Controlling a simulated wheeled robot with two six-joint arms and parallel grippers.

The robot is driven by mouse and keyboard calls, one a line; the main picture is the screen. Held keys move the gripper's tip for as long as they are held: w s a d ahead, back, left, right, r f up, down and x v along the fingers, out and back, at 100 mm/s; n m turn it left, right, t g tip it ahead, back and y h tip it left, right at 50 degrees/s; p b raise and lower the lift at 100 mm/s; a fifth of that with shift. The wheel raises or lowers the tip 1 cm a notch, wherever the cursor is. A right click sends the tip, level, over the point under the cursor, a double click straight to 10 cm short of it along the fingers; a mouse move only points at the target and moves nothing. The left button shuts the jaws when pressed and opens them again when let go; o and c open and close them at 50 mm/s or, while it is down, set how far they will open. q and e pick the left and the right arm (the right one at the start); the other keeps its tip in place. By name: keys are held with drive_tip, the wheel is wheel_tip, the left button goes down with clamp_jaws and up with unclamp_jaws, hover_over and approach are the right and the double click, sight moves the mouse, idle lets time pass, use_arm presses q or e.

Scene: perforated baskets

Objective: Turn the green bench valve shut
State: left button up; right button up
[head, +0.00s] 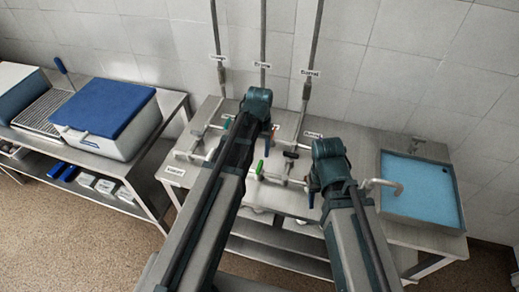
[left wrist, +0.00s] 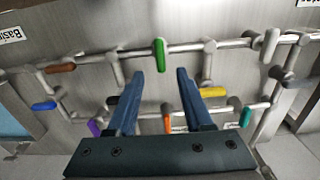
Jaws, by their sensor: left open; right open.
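The green valve handle (left wrist: 160,55) sits on a pipe on the bench and stands crosswise to it. In the head view the green handle (head: 260,168) shows just right of my left arm. My left gripper (left wrist: 159,73) is open and empty, its two fingertips pointing at the green handle, which lies beyond and between them in the picture. I cannot tell how far off it is. In the head view the left gripper (head: 262,105) is mostly hidden by its own arm.
Other handles stand close by: yellow (left wrist: 214,92), purple (left wrist: 95,127), brown (left wrist: 61,68), teal (left wrist: 246,117) and blue (left wrist: 44,106). A blue basin (head: 418,190) is at the right. A blue-lidded box (head: 108,105) stands on the left table. Vertical pipes run up the wall.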

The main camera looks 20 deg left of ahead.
use_arm(q)
wheel_tip(320, 180, up, 6)
drive_tip(key=p, duration=0.4)
drive_tip(key=shift+p, duration=0.35)
use_arm(e)
wheel_tip(320, 180, up, 6)
drive_tip(key=shift+f, duration=0.1)
use_arm(q)
drive_tip(key=shift+f, duration=0.1)
